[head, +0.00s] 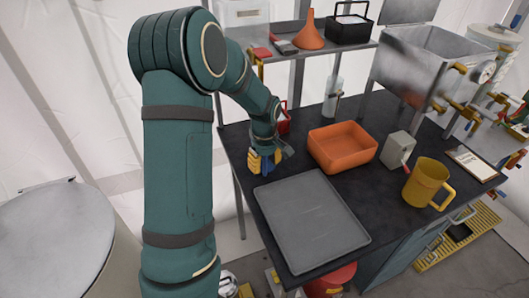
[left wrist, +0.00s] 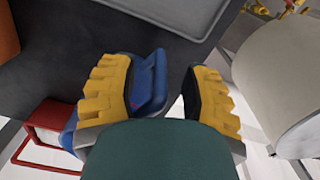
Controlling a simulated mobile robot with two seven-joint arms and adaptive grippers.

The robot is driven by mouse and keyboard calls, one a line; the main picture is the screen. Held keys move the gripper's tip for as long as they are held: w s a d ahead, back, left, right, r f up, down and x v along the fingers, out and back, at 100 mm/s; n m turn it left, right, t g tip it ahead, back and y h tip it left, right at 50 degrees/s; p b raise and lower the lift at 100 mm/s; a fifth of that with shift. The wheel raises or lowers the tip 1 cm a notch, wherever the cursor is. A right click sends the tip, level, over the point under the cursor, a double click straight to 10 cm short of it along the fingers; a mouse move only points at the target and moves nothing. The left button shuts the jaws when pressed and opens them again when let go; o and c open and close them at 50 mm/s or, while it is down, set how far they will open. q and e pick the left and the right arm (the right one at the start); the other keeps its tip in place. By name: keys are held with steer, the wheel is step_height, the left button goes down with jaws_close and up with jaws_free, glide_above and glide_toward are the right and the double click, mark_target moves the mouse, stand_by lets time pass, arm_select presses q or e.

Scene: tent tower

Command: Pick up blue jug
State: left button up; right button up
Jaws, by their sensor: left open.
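The blue jug (left wrist: 150,88) shows in the left wrist view, with its handle-like upright part between the two yellow-padded fingers. More blue shows at the left behind the left finger; the rest is hidden by my gripper and wrist. My left gripper (left wrist: 160,92) is open around the blue part, closer to it on the left side, with a dark gap to the right finger. In the head view my left gripper (head: 265,160) is low at the dark table's left edge, and it mostly hides the jug there. My right gripper is not in view.
A grey tray (head: 311,221) lies in front on the dark table (head: 290,163). An orange bin (head: 342,139), a grey box (head: 397,148) and a yellow jug (head: 425,183) stand to the right. A red object (head: 284,121) is just behind my gripper. A shelf stands behind.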

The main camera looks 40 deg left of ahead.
arm_select(q)
steer(key=shift+f, duration=0.7)
steer(key=shift+r, duration=0.1)
jaws_close()
steer(key=shift+r, duration=0.1)
